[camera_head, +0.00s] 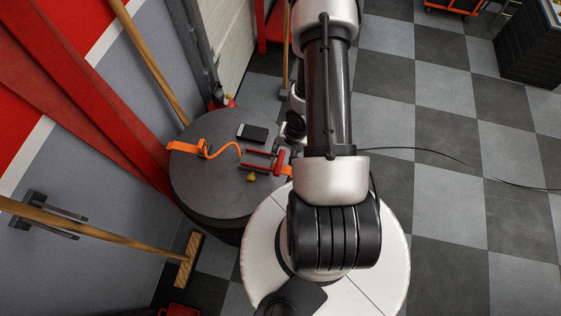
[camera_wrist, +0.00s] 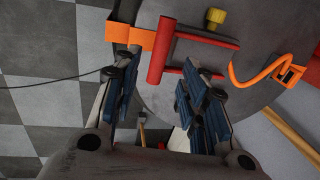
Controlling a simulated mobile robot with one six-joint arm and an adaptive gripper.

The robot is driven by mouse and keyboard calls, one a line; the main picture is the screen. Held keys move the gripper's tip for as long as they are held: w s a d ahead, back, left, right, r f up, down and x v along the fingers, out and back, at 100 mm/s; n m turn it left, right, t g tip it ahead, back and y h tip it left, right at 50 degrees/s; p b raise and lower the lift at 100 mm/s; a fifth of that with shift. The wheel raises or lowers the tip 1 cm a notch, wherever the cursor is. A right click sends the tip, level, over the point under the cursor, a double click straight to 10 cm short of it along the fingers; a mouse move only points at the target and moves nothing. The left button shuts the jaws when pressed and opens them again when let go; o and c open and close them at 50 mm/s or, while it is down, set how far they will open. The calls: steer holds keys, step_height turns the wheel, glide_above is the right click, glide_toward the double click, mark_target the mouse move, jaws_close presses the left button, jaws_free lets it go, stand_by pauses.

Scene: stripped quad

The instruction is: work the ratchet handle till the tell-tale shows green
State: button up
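A red ratchet (camera_head: 262,160) lies on the dark round top of a drum (camera_head: 205,195). An orange strap (camera_head: 187,147) runs to it, with a wavy loose stretch and a flat end by the arm. In the wrist view the ratchet's thick red handle (camera_wrist: 162,50) lies beyond the fingers, roughly between them. My gripper (camera_wrist: 160,72) is open, with blue-padded fingers apart; I cannot tell whether either touches the handle. In the head view my arm mostly hides it. A small yellow knob (camera_wrist: 216,19) sits beside the ratchet; I cannot tell whether it is the tell-tale. No green shows.
A black box-like item (camera_head: 252,132) with a pale edge lies on the drum top. A broom (camera_head: 188,260) leans at the lower left, and another wooden pole (camera_head: 150,62) stands behind the drum. A red and grey wall closes the left.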

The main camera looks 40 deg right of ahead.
mark_target(280, 161)
steer(key=f, duration=0.2)
steer(key=f+b, duration=0.1)
steer(key=f, duration=0.1)
steer(key=w+f+b, duration=0.1)
steer(key=f, duration=0.1)
steer(key=shift+a+f, duration=0.25)
steer(key=shift+a, duration=0.1)
steer(key=shift+c, duration=0.6)
jaws_close()
